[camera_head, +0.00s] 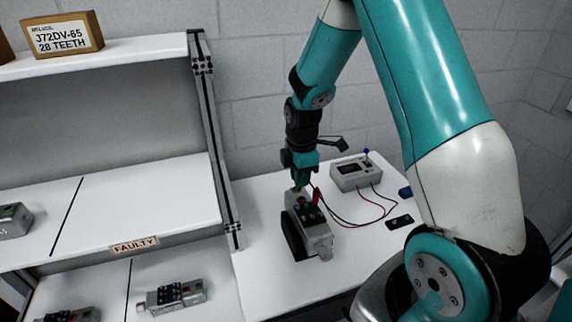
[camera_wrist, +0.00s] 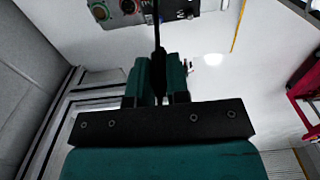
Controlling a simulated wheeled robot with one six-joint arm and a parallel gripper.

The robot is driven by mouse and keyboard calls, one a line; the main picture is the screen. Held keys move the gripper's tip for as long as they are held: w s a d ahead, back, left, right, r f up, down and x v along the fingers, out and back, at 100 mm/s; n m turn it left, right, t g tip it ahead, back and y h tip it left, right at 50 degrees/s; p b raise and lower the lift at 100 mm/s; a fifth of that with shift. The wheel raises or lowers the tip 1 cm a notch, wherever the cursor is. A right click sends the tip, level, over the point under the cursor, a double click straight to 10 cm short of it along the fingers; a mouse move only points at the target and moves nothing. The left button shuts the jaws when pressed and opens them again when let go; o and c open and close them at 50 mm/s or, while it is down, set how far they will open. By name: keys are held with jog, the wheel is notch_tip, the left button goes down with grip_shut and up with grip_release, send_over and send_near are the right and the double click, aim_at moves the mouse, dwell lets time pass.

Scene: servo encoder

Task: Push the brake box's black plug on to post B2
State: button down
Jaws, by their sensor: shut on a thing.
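My gripper (camera_head: 302,184) points down just above the rear end of a grey servo unit (camera_head: 318,236) on the white bench. In the wrist view my gripper (camera_wrist: 159,78) is shut on the black plug (camera_wrist: 159,68), a thin dark piece with a black stem running up the picture. A red plug (camera_head: 316,196) stands upright on the unit, beside my gripper. The unit's connector face (camera_wrist: 180,8) shows at the top of the wrist view. Post B2 cannot be picked out, and whether the black plug touches a post cannot be told. The brake box (camera_head: 356,174) stands behind, with red and black leads.
The unit sits against a black cradle (camera_head: 291,236). A small black panel (camera_head: 399,222) and a blue item (camera_head: 405,191) lie to the right. The bench front is clear.

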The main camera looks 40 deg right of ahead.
aim_at(298, 206)
jog(key=shift+w+d+f, duration=0.1)
jog(key=shift+w+f, duration=0.05)
jog(key=shift+a+f+b, duration=0.2)
jog(key=shift+f+b, duration=2.5)
jog(key=shift+f, duration=0.7)
jog(key=shift+d+f, duration=0.1)
jog(key=shift+f, duration=0.05)
jog(key=c, duration=1)
grip_release()
